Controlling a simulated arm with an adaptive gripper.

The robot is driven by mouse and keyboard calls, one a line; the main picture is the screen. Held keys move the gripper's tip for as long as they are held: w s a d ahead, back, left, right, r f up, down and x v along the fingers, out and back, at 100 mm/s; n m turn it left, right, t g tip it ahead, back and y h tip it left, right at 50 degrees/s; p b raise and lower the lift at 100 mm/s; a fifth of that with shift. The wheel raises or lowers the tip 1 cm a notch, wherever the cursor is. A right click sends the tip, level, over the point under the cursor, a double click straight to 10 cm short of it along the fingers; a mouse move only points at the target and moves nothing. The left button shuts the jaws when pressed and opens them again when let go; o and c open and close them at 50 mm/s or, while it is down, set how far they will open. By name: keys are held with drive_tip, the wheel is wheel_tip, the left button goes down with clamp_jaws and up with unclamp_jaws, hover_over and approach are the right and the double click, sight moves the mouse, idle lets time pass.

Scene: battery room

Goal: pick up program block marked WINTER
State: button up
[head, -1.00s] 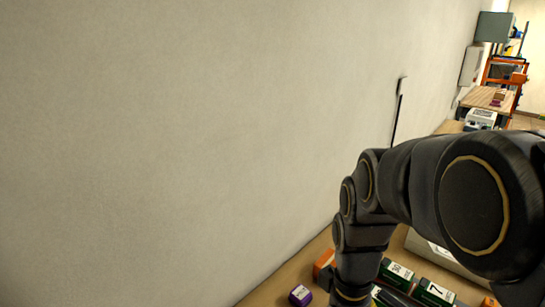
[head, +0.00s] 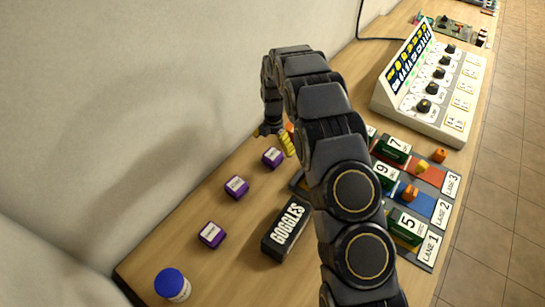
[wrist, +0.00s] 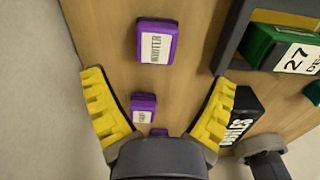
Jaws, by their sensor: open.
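A purple block (wrist: 156,42) with a white label that appears to read WINTER lies on the wooden table, beyond my fingertips in the wrist view. By its place in the row it matches the far purple block (head: 273,157) in the head view, where the label is too small to read. My gripper (wrist: 160,82) is open and empty, its yellow fingers spread wide above the table and apart from the block. In the head view my gripper (head: 284,141) hangs just behind that block. Two more purple blocks (head: 236,187) (head: 211,234) lie nearer in the row.
A black GOGGLES box (head: 287,230) lies right of the row. A blue-lidded jar (head: 172,285) stands near the front edge. Green numbered blocks (head: 396,146), coloured lanes (head: 432,174) and a knob console (head: 430,85) are farther right. The wall is close on the left.

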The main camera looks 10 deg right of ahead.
sight(273, 154)
drive_tip(key=f, duration=0.7)
drive_tip(key=shift+w+f, duration=0.3)
drive_tip(key=shift+f, duration=0.05)
drive_tip(key=c, duration=1.2)
